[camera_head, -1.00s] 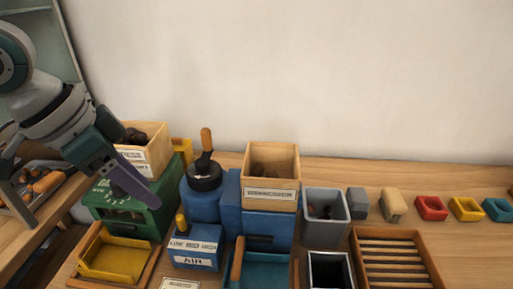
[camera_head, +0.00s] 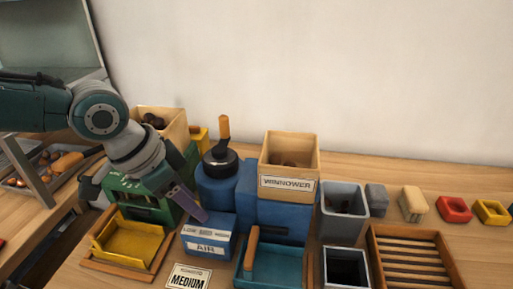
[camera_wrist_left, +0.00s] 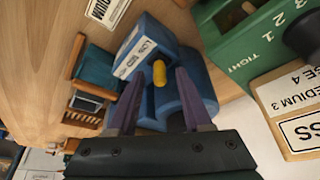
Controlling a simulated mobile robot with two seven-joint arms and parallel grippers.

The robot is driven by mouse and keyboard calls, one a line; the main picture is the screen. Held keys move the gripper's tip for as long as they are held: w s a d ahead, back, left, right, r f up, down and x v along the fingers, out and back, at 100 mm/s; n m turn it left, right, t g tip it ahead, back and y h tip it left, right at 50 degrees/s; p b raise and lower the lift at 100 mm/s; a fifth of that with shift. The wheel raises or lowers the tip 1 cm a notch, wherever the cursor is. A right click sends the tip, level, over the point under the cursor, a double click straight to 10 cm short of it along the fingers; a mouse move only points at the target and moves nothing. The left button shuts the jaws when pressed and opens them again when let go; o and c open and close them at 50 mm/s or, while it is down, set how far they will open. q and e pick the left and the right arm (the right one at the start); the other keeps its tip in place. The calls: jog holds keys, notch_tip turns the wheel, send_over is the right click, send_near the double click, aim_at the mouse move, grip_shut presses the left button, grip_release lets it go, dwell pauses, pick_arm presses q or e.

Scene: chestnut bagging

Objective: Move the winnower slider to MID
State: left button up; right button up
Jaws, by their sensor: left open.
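The blue air box (camera_head: 207,248) carries a strip with the slider words LOW, MID and HIGH and an AIR label. Its yellow slider knob (camera_wrist_left: 159,73) shows in the left wrist view, near the LOW end of the strip (camera_wrist_left: 136,58). In the head view my left gripper hides the knob. The winnower (camera_head: 283,219), blue with a wooden hopper, stands right behind the box. My left gripper (camera_head: 203,217) is open, its purple fingers pointing down at the box. In the left wrist view the knob shows between its fingertips (camera_wrist_left: 160,77); contact cannot be told. My right gripper is not in view.
A green machine (camera_head: 145,205) with a yellow tray (camera_head: 130,245) stands left of the box. A black-lidded blue drum with a handle (camera_head: 223,165) rises behind it. Grey bins (camera_head: 342,228) and a slatted wooden rack (camera_head: 415,260) stand to the right.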

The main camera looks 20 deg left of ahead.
pick_arm(q)
grip_shut()
dwell(1.3)
